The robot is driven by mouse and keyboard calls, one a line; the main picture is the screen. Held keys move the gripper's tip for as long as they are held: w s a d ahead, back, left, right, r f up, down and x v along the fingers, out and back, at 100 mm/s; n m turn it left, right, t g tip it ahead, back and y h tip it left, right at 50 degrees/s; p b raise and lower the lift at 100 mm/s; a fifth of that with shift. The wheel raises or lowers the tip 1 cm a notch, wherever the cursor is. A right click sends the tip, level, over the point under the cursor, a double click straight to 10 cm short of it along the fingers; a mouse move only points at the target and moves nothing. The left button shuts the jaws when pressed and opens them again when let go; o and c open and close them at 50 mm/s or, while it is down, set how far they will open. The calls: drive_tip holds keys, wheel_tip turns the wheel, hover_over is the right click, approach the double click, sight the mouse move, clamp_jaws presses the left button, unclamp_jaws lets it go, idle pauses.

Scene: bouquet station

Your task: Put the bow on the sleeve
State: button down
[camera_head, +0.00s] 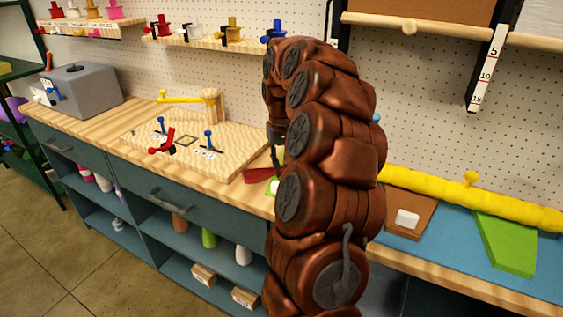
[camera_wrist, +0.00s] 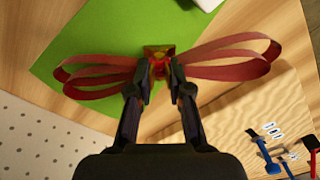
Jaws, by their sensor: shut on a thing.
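A red bow (camera_wrist: 230,66) with long loops to both sides is in the wrist view. My gripper (camera_wrist: 160,82) is shut on its small yellow-and-red centre piece. Beneath the bow lies a flat green sheet (camera_wrist: 85,40), which looks like the sleeve, on the wooden worktop. I cannot tell whether the bow touches it. In the head view my arm hides most of this; part of the red bow (camera_head: 258,175) and a bit of green (camera_head: 274,187) show beside it.
A wooden board (camera_head: 230,160) with blue and red levers and a post with a yellow arm (camera_head: 185,98) stands left of my arm. A grey box (camera_head: 78,92) is at the far left. A blue mat (camera_head: 455,240) with a green piece (camera_head: 508,243) and a yellow roll (camera_head: 440,188) lies right.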

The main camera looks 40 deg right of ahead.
sight(281, 161)
drive_tip(key=shift+f, duration=0.2)
drive_tip(key=c, duration=1.1)
unclamp_jaws()
drive_tip(key=shift+r, duration=0.1)
wheel_tip(281, 161, up, 12)
drive_tip(key=shift+r+b, duration=0.1)
drive_tip(key=shift+b, duration=0.3)
